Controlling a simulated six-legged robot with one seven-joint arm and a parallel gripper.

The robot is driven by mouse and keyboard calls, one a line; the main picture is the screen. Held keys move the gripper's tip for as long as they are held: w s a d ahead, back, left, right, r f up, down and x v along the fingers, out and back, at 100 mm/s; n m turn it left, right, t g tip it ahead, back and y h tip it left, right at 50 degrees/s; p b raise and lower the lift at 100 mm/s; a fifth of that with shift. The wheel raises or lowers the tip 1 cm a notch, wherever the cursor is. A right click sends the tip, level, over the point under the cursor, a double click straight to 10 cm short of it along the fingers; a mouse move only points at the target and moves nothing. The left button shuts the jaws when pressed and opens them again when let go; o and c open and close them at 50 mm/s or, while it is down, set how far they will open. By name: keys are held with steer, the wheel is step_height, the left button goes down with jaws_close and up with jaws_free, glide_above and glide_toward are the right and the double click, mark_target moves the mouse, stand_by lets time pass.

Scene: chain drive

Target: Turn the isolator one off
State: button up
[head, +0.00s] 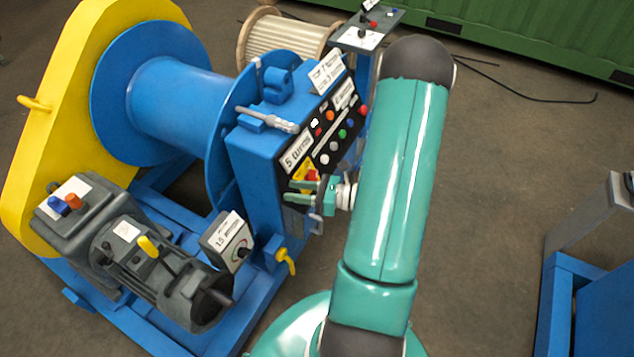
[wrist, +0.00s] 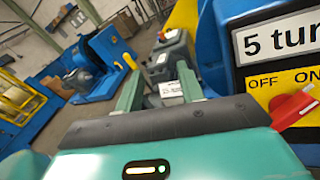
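A red rotary switch knob (wrist: 293,108) sits on a yellow plate (wrist: 262,98) marked OFF and ON, below a white label (wrist: 284,38) starting "5 tur". It is cut by the right edge of the wrist view, and its handle slants up right toward the ON side. In the head view the yellow plate (head: 305,170) is on the blue control box, partly covered by my gripper (head: 300,191). My gripper is open and empty, its green fingers (wrist: 158,80) apart, beside the box face. The knob lies right of the fingers in the wrist view. No label reading "isolator one" is legible.
The box panel has several coloured buttons (head: 341,134). A grey switch box (head: 225,238) stands lower left, with a yellow-handled valve (head: 286,258) near it. The motor (head: 165,265) and blue drum (head: 175,95) are left. Open floor (head: 505,150) lies right of my arm.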

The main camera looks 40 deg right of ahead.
steer(key=s+d+f+m+t+h, duration=0.4)
steer(key=s+d+f+m+h, duration=0.3)
steer(key=d+f+m+h, duration=0.5)
steer(key=shift+m, duration=0.7)
steer(key=w, duration=0.8)
steer(key=w+f, duration=0.1)
steer(key=w, duration=0.4)
steer(key=shift+w+f, duration=0.1)
jaws_close()
